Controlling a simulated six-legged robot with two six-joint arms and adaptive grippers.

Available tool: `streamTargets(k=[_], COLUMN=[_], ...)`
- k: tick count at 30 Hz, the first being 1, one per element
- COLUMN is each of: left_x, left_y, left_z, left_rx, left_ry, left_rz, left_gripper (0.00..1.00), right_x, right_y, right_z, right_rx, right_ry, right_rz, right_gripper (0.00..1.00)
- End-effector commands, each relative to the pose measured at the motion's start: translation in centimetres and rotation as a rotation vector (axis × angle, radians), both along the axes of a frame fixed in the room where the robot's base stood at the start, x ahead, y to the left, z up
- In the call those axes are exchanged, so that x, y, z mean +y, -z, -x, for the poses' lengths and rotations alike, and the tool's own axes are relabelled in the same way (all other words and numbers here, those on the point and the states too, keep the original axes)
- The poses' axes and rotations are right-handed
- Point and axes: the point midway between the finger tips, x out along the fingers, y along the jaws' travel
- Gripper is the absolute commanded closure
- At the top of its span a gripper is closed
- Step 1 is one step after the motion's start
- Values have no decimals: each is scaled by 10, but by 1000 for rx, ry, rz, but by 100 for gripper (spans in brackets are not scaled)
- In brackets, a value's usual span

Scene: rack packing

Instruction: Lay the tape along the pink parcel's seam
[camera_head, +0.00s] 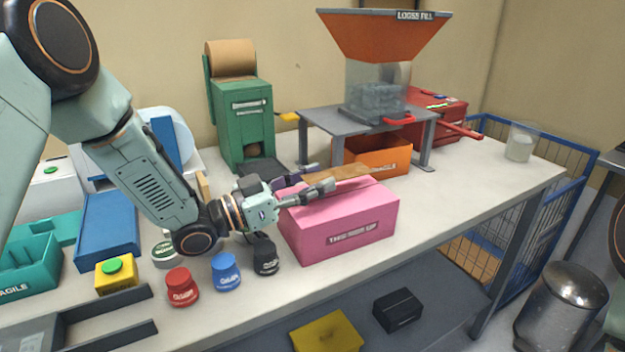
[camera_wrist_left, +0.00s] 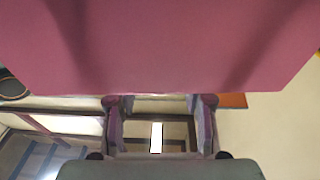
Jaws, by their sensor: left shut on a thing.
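The pink parcel (camera_head: 345,230) stands closed on the bench, with "THIS SIDE UP" on its front. In the left wrist view a broad pink face of it (camera_wrist_left: 150,45) fills the upper half. A tan-brown strip that looks like the tape (camera_head: 350,173) shows at the parcel's top, beside the fingertips. My left gripper (camera_head: 323,177) reaches in from the left, low over the parcel's top. It is shut on what looks like the tape; the grip itself is partly hidden. In the left wrist view its fingers (camera_wrist_left: 160,128) stand apart. My right gripper is out of view.
A green dispenser (camera_head: 243,125) with a brown roll stands behind. An orange box (camera_head: 380,160) sits under the grey stand (camera_head: 355,122) behind the parcel. Red, blue and black jars (camera_head: 225,272) stand close in front at left. The bench right of the parcel (camera_head: 460,185) is clear.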

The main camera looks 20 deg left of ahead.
Motion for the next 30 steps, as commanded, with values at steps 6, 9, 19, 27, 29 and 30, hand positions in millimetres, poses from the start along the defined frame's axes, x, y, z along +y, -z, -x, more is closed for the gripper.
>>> streamTargets(k=[6,9,19,27,29,30], left_x=[0,0,0,0,0,0], left_y=[5,6,12,16,15,15], left_z=[0,0,0,0,0,0], left_rx=[0,0,-1,-1,-1,-1], left_ry=[0,0,0,0,0,0], left_rz=[0,0,-1,-1,-1,-1], left_gripper=[74,74,74,55,50,46], right_x=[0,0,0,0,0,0], right_y=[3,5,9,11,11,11], right_z=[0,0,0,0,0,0], right_rx=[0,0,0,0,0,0], right_ry=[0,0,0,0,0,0], right_rz=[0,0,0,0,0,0], right_gripper=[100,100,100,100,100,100])
